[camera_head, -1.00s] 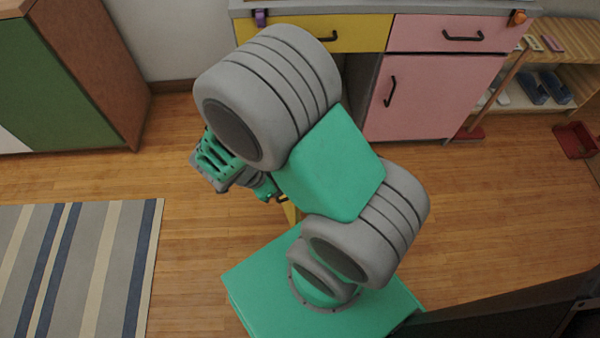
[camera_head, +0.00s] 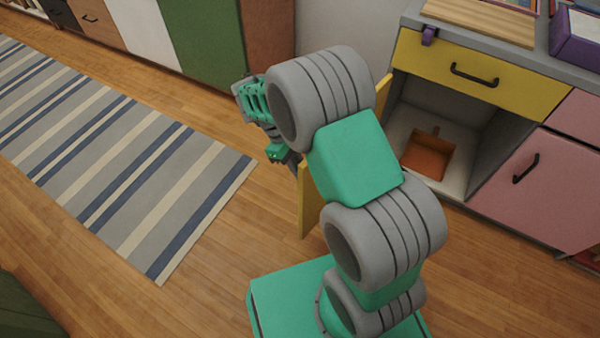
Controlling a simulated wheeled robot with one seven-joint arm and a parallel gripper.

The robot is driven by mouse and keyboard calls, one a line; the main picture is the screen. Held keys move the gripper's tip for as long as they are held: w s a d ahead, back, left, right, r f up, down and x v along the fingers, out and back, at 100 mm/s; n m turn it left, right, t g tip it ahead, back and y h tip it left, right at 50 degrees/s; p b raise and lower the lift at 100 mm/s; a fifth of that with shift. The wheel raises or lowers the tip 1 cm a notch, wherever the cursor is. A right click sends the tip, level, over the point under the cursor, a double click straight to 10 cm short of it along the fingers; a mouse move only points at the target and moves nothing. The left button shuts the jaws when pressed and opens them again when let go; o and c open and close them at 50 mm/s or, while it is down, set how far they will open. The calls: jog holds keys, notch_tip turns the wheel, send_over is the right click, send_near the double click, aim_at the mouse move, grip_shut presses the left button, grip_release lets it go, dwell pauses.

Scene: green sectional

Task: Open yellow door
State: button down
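The yellow door (camera_head: 308,198) stands swung well out from the cabinet, seen almost edge-on. Its middle is hidden behind my arm, and a strip shows above near the cabinet (camera_head: 385,90).
A pink door (camera_head: 540,180) with a black handle is shut at the right. A striped rug (camera_head: 110,150) lies on the wooden floor at left. A green cabinet (camera_head: 205,45) stands at the back. The floor between rug and door is clear.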

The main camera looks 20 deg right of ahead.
jog(key=shift+d+f, duration=0.1)
jog(key=shift+f, duration=0.05)
jog(key=c, duration=1.5)
grip_release()
jog(key=p+v, duration=0.2)
jog(key=v, duration=0.6)
jog(key=shift+p, duration=0.35)
